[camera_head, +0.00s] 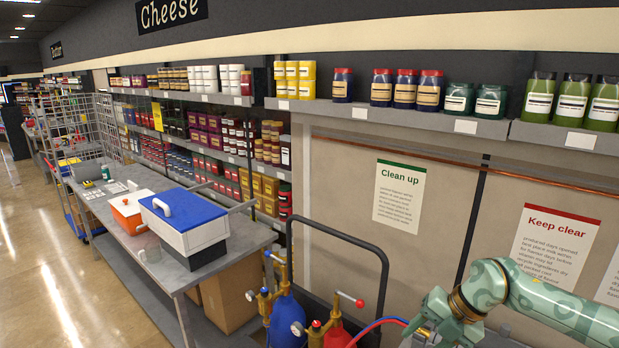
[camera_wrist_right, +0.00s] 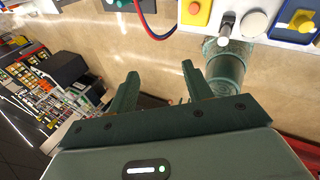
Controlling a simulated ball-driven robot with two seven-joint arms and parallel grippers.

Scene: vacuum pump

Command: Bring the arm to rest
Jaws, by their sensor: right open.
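My right arm (camera_head: 535,300), green with a swirl pattern, comes in from the right edge of the head view and bends down near the bottom. In the right wrist view my right gripper (camera_wrist_right: 158,88) has its two dark green fingers spread apart. Nothing is between the fingers, and bare floor shows behind them. My left gripper is not in view.
Blue (camera_head: 286,318) and red (camera_head: 337,335) gas cylinders with brass valves stand by a black cart handle (camera_head: 340,237). A grey table (camera_head: 120,243) holds a blue-lidded box (camera_head: 187,222). The wrist view shows a white panel (camera_wrist_right: 231,12) and a red-blue hose (camera_wrist_right: 146,22).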

